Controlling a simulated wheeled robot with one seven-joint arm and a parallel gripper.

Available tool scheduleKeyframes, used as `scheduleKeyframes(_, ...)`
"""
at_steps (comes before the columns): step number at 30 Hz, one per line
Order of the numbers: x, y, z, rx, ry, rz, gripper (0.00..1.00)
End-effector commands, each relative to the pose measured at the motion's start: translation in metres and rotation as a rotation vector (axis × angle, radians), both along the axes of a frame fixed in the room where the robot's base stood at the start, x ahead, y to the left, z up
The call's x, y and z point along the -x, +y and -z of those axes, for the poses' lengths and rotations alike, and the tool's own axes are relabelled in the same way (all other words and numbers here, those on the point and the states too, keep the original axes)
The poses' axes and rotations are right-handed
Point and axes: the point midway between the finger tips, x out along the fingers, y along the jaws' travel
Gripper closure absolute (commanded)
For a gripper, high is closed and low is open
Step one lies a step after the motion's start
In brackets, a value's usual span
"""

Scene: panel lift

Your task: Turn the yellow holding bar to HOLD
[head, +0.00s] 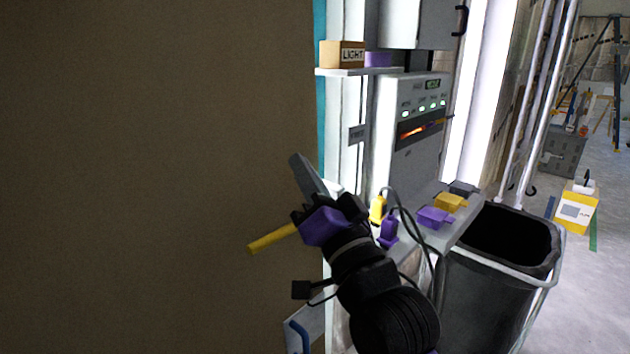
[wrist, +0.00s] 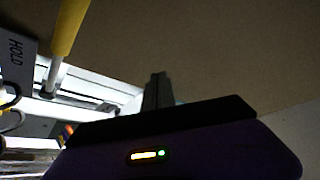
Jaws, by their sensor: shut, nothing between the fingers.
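The yellow holding bar (head: 272,240) lies across the right edge of the large brown panel (head: 150,170) in the head view, nearly level, with its left end slightly lower. Its right end is hidden behind my gripper. In the wrist view the bar (wrist: 69,27) shows at the upper left, beside a dark plate marked HOLD (wrist: 15,58). A pale metal rod continues from its lower end. My gripper (head: 297,160) is shut and empty, its fingers pointing up and left in front of the panel's edge. In the wrist view the shut fingertips (wrist: 157,78) are apart from the bar.
A shelf (head: 345,72) holds a box marked LIGHT. A grey control unit (head: 415,135) with green lights stands behind my arm. Yellow and purple plugs and a black bin (head: 490,290) are to the right. Open floor (head: 590,290) lies farther right.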

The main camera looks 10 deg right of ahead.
Motion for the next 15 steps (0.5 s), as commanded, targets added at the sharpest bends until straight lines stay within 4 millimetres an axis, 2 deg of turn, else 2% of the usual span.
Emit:
scheduleKeyframes(1, 0.002, 0.002, 0.014, 0.022, -0.018, 0.001, 1.00)
scheduleKeyframes(15, 0.015, 0.020, 0.059, 0.243, -0.178, 0.002, 1.00)
